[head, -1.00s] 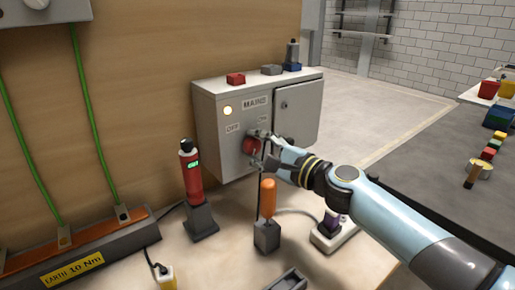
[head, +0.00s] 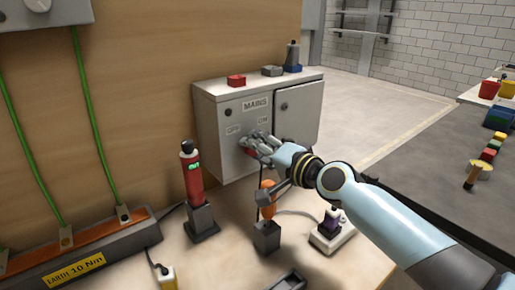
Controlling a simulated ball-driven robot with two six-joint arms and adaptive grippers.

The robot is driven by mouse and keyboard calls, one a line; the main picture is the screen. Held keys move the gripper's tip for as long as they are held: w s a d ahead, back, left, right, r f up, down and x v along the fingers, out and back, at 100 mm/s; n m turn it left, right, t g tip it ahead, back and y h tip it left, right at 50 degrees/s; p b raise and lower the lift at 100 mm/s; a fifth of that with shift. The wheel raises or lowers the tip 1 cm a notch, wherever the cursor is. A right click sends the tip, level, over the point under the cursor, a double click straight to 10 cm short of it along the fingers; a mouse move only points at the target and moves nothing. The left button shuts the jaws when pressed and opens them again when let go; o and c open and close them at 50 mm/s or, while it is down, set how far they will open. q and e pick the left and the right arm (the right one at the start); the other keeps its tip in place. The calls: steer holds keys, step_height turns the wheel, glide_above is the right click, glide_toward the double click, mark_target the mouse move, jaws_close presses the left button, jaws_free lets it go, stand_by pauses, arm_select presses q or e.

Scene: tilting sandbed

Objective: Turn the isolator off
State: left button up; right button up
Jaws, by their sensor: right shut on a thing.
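The isolator is a grey box labelled MAINS (head: 228,160) on the bench against the wooden board. Its red handle (head: 249,151) sits on the front between the OFF label (head: 233,130) and the ON label (head: 263,121). My right gripper (head: 255,143) is shut on the handle and hides much of it, so its exact angle is hard to tell. The round lamp (head: 227,110) at the upper left of the front is dark. My left gripper is not in view.
A red tester (head: 192,175) stands in a dark holder to the left. An orange-handled tool (head: 268,203) stands in a block below my right wrist, partly overlapped by it. A white socket strip (head: 332,236) lies to its right.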

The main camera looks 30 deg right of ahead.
steer(key=shift+f+n, duration=0.15)
steer(key=shift+n, duration=0.35)
steer(key=o, duration=1.1)
steer(key=shift+o, duration=0.2)
steer(key=shift+s, duration=0.1)
steer(key=v, duration=1.2)
steer(key=shift+a, duration=0.1)
